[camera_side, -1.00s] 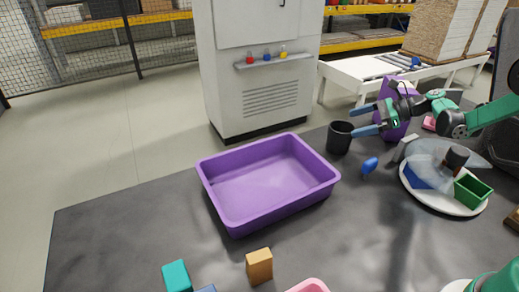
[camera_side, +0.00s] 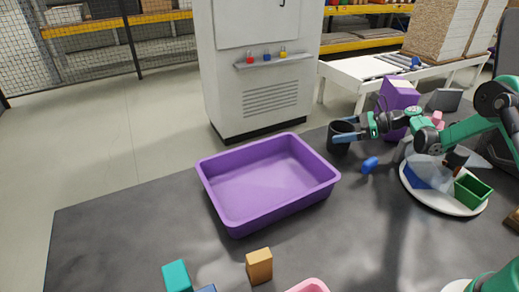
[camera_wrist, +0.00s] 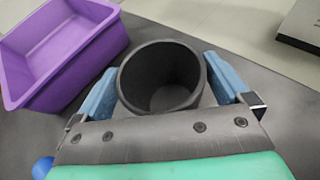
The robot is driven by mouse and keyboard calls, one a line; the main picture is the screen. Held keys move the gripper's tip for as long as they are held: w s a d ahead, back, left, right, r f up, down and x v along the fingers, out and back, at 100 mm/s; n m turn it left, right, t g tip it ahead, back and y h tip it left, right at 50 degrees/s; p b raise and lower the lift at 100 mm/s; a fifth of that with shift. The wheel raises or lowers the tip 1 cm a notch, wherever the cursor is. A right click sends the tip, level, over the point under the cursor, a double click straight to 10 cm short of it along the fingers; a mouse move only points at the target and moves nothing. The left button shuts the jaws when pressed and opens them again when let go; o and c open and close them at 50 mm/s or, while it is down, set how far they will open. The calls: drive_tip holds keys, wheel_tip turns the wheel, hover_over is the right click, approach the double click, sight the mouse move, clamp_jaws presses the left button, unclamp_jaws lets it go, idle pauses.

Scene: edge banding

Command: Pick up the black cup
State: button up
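The black cup (camera_side: 338,143) stands upright on the dark table, just right of the purple tray in the side view. In the wrist view the cup (camera_wrist: 162,78) is empty and sits between the two blue fingers. My gripper (camera_wrist: 165,88) is open around the cup, one finger on each side. The left finger looks close to the cup wall, and a small gap shows by the right one. In the side view my gripper (camera_side: 345,136) is at the cup, and its fingers partly cover it.
The purple tray (camera_side: 228,222) is left of the cup. A blue object (camera_side: 370,165) lies close to the right. A round white plate (camera_side: 466,210) carries a green box and other items under a clear cover. A purple box (camera_side: 399,95) stands behind the arm.

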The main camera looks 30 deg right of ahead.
drive_tip(key=c, duration=0.8)
drive_tip(key=shift+r, duration=0.1)
